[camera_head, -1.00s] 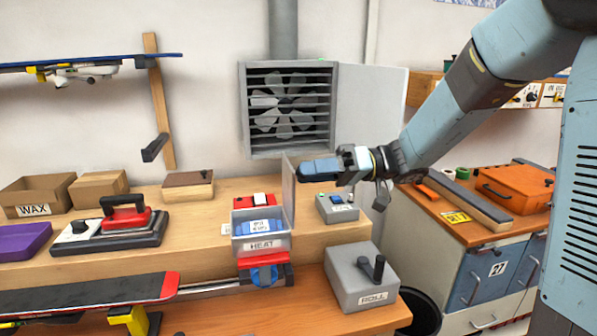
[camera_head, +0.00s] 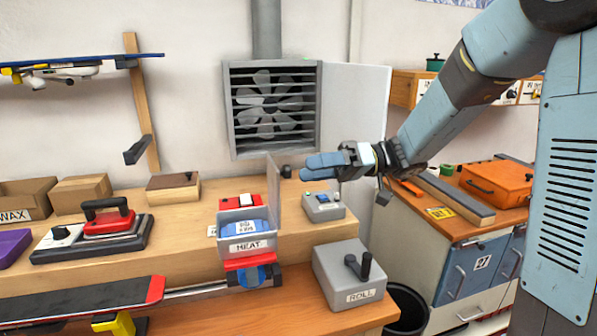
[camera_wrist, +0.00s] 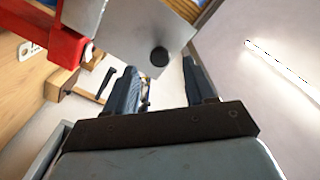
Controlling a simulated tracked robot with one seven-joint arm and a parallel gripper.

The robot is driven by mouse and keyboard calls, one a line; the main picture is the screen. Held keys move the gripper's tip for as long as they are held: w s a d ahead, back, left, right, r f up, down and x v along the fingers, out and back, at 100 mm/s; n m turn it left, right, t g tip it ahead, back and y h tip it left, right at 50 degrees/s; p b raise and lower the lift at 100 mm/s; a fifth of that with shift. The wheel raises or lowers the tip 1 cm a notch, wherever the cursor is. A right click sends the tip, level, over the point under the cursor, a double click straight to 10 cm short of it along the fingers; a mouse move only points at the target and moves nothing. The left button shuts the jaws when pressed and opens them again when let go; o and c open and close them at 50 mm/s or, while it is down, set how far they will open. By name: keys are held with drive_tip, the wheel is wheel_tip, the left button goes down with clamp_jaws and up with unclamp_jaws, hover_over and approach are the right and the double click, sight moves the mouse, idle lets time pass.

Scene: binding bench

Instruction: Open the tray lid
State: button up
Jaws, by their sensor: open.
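The tray (camera_head: 245,229), a grey box labelled HEAT, stands at the bench's front with a blue labelled item (camera_head: 243,227) inside. Its thin grey lid (camera_head: 273,195) stands upright, open, along the tray's right side. A black knob (camera_head: 287,171) juts from the lid's right face. My gripper (camera_head: 306,167) is just right of the lid, fingers pointing left at the knob, with a small gap between. In the wrist view, my gripper (camera_wrist: 160,82) has its fingers spread and empty, and the knob (camera_wrist: 159,56) shows on the lid (camera_wrist: 130,30) beyond them.
A grey box with switches (camera_head: 323,207) lies below my gripper. The ROLL box (camera_head: 349,274) stands at the front right. A wall fan (camera_head: 270,108) is behind. The air right of my gripper is free.

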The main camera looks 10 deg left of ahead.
drive_tip(key=v, duration=0.9)
drive_tip(key=shift+d, duration=0.4)
drive_tip(key=shift+w, duration=0.1)
